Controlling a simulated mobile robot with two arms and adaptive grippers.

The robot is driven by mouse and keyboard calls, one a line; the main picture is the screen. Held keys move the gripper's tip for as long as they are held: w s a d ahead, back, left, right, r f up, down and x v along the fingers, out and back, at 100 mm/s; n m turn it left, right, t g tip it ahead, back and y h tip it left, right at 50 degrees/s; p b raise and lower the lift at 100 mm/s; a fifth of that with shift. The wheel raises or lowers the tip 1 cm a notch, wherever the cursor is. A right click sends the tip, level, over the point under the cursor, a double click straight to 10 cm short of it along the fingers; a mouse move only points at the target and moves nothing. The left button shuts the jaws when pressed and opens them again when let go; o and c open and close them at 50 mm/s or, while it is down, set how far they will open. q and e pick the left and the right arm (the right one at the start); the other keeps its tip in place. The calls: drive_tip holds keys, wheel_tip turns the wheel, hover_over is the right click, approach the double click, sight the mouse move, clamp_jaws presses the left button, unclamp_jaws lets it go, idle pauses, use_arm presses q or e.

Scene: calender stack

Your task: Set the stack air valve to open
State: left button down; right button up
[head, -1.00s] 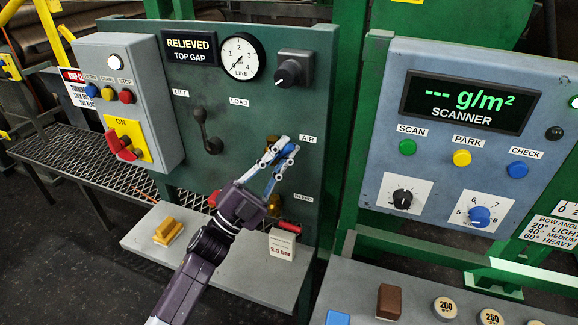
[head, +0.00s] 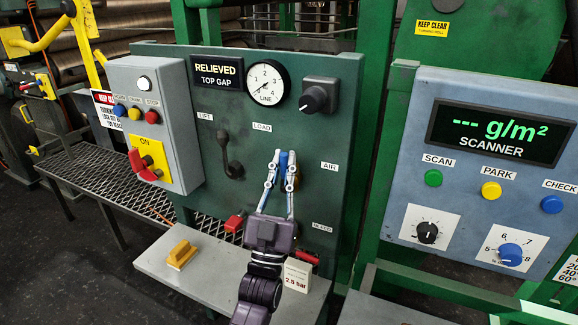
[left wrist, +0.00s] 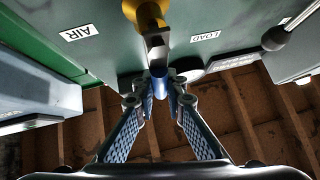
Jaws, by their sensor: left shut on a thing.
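The green panel (head: 215,120) carries the AIR label (head: 329,166). Left of the label is the stack air valve, with a blue handle (head: 284,160) and a brass body partly hidden by my fingers. My left gripper (head: 280,156) is shut on the blue handle, which stands about upright between the fingertips. In the left wrist view the blue handle (left wrist: 161,86) sits between the fingers, with the yellow brass valve body (left wrist: 147,12) above it. The AIR label (left wrist: 80,33) also shows there. My right gripper is not in view.
The shelf (head: 210,272) holds a yellow block (head: 181,254) and a 2.5 bar block (head: 297,276).

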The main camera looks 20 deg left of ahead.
use_arm(q)
drive_tip(key=shift+a+f+n+y, duration=0.2)
drive_tip(key=shift+f+n+y, duration=0.1)
drive_tip(key=shift+n+y, duration=0.4)
drive_tip(key=c, duration=2.1)
unclamp_jaws()
drive_tip(key=shift+o, duration=0.7)
drive_tip(key=shift+r, duration=0.2)
drive_tip(key=v, duration=1.2)
drive_tip(key=shift+s, duration=0.2)
drive_tip(key=shift+r, duration=0.1)
